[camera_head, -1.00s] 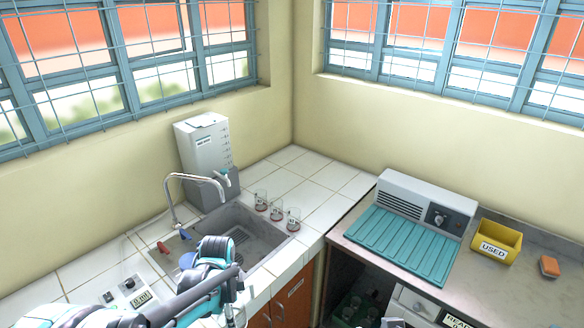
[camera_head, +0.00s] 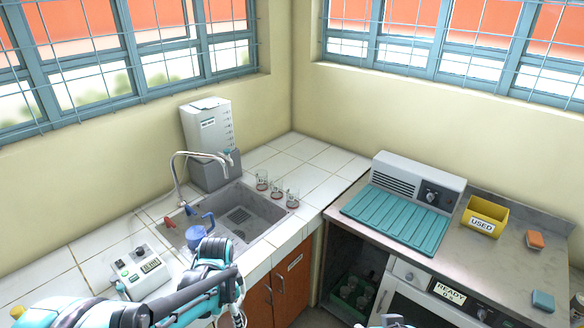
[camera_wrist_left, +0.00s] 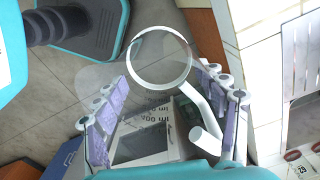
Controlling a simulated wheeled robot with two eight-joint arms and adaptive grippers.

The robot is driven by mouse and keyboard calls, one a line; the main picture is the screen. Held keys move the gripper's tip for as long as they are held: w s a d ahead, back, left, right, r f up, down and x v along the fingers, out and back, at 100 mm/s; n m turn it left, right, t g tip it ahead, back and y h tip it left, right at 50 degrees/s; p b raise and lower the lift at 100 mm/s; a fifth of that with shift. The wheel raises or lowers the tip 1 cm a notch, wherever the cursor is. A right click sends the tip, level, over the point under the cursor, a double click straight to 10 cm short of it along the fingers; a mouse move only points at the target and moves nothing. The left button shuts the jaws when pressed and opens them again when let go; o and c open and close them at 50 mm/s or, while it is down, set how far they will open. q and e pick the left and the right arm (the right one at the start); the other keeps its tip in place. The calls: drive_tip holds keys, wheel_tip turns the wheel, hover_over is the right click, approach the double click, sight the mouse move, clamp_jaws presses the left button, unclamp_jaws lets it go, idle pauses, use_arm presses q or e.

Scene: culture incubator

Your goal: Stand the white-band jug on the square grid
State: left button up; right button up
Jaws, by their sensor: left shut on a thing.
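The white-band jug (camera_wrist_left: 133,63) is a clear vessel with printed marks, a white ring and a white handle. My left gripper (camera_wrist_left: 165,108) is shut on it, with purple-padded fingers on both sides, in the left wrist view. The jug is held over the floor, beside the counter's front. In the head view my left arm reaches the bottom edge, and the jug cannot be made out there. My right gripper cannot be clearly identified.
A blue-handled jug (camera_head: 196,236) stands at the sink's (camera_head: 266,208) near left side, by the tap (camera_head: 178,172). Several small glasses (camera_head: 277,188) stand behind the sink. A white dispenser (camera_head: 208,135) stands at the wall. A teal ribbed mat (camera_head: 397,222) lies on the right counter.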

use_arm(q)
wheel_tip(320, 180, down, 10)
drive_tip(key=n+b, duration=0.6)
drive_tip(key=n, duration=0.5)
drive_tip(key=shift+s+a+r+b, duration=0.2)
drive_tip(key=shift+s+a+b, duration=0.1)
drive_tip(key=shift+a, duration=0.1)
